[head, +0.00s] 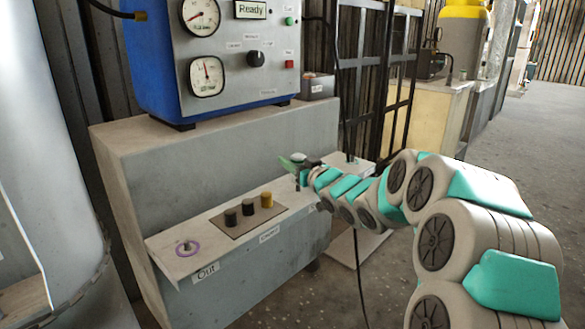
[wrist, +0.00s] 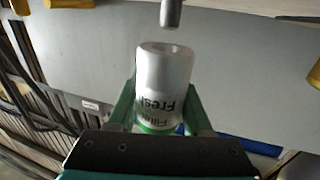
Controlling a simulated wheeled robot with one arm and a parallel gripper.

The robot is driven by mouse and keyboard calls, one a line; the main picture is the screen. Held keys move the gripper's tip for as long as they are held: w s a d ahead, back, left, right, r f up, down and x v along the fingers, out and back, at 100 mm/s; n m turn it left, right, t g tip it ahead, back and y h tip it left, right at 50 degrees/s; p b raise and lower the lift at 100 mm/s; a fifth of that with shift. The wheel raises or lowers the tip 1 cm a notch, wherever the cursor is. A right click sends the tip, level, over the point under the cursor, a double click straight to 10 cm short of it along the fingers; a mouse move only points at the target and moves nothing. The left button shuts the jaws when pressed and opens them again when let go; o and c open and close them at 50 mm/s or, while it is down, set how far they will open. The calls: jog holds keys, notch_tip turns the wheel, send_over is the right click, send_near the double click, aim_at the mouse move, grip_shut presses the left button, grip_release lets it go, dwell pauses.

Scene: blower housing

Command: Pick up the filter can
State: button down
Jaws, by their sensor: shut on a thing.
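The filter can (wrist: 165,80) is white with a green band at its near end and the words "Filter" and "Fresh" on its side. In the wrist view it sits between the two green fingers of my gripper (wrist: 159,108), which are shut on it. Its open-looking far end points toward a grey metal stub (wrist: 171,13), with a visible gap in the picture. In the head view my gripper (head: 299,164) is over the far end of the bench ledge. The can is too small and covered there to make out clearly.
The ledge (head: 215,228) carries a purple ring (head: 187,248) by the "Out" label and a brown plate (head: 241,222) with two dark cylinders and a yellow one. A blue gauge box (head: 220,55) stands on the bench above. A black rack (head: 370,75) stands behind my arm.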

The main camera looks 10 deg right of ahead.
jog(key=s+d+r+p, duration=0.1)
jog(key=s+d+r, duration=0.1)
jog(key=s+d, duration=0.7)
jog(key=shift+a+v, duration=0.45)
jog(key=shift+v, duration=1.45)
jog(key=shift+s+f, duration=0.1)
